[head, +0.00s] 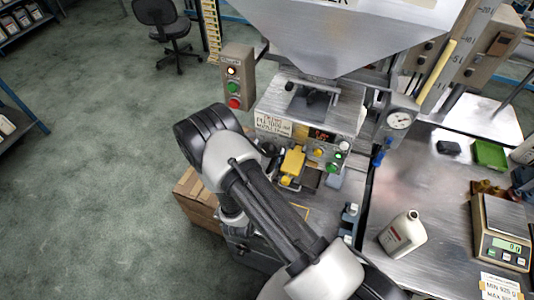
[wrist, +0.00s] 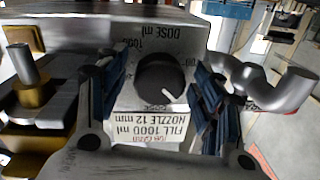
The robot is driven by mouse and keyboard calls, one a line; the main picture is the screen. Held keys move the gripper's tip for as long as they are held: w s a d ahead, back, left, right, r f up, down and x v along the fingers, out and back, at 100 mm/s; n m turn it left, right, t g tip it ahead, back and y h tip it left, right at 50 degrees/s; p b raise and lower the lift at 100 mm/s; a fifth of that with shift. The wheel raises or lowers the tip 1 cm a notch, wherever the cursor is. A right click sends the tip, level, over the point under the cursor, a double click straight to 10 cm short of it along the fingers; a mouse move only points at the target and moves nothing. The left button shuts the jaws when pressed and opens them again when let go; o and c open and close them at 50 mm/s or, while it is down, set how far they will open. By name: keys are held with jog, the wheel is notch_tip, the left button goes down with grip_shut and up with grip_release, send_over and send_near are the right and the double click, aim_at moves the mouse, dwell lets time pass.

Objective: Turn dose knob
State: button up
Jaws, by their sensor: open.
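The dose knob (wrist: 160,78) is dark and round with a white pointer line. It sits on a light panel marked "DOSE ml", which shows upside down in the wrist view. The pointer lies toward the lower right of the knob there. My gripper (wrist: 161,82) is open, with one blue-padded finger on each side of the knob. I cannot tell whether the pads touch it. In the head view my arm covers the knob and the gripper. The filling machine (head: 315,110) stands beyond my arm, under a large metal hopper (head: 345,35).
A paper label (wrist: 165,128) reading "FILL 1000 ml, NOZZLE 12 mm" is beside the knob. A button box (head: 236,80) stands left of the machine. On the steel bench right are a white bottle (head: 403,234), a scale (head: 502,228) and a green tray (head: 489,154).

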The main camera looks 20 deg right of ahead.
jog(key=v, duration=1.2)
jog(key=shift+s, duration=0.1)
dwell(0.4)
